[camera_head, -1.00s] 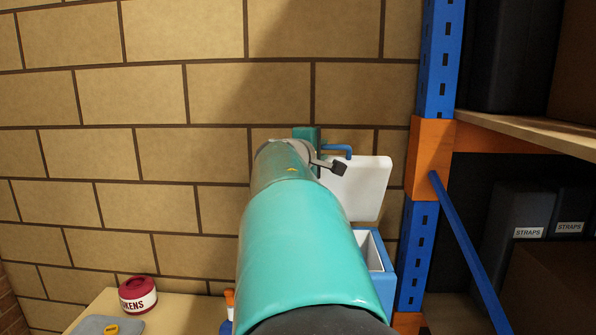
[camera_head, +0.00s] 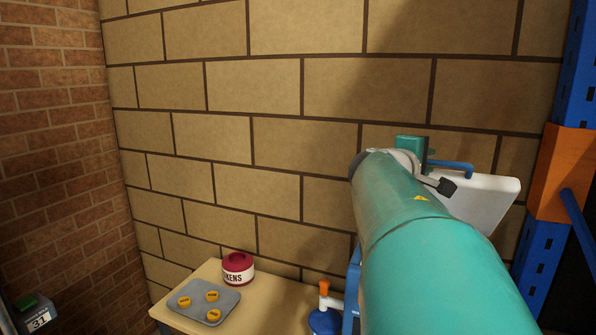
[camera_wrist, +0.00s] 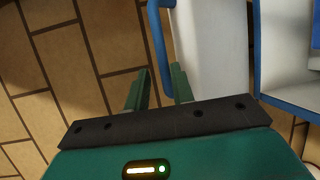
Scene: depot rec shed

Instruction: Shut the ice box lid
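The ice box (camera_head: 352,290) is blue and stands on the table against the wall, mostly hidden behind my arm in the head view. Its white lid (camera_head: 492,203) stands raised, with a blue handle (camera_head: 455,167) at its top edge. In the wrist view the lid (camera_wrist: 205,60) is beside my fingers, the handle (camera_wrist: 153,45) lies just beyond the fingertips, and the box's pale open inside (camera_wrist: 285,55) shows at right. Whether a finger touches the lid or handle is unclear.
On the table (camera_head: 275,300) are a grey tray (camera_head: 205,302) with yellow discs, a red and white tin (camera_head: 238,268), and a blue and orange object (camera_head: 324,312) near the box. A blue and orange rack post (camera_head: 565,170) stands close to the lid's right.

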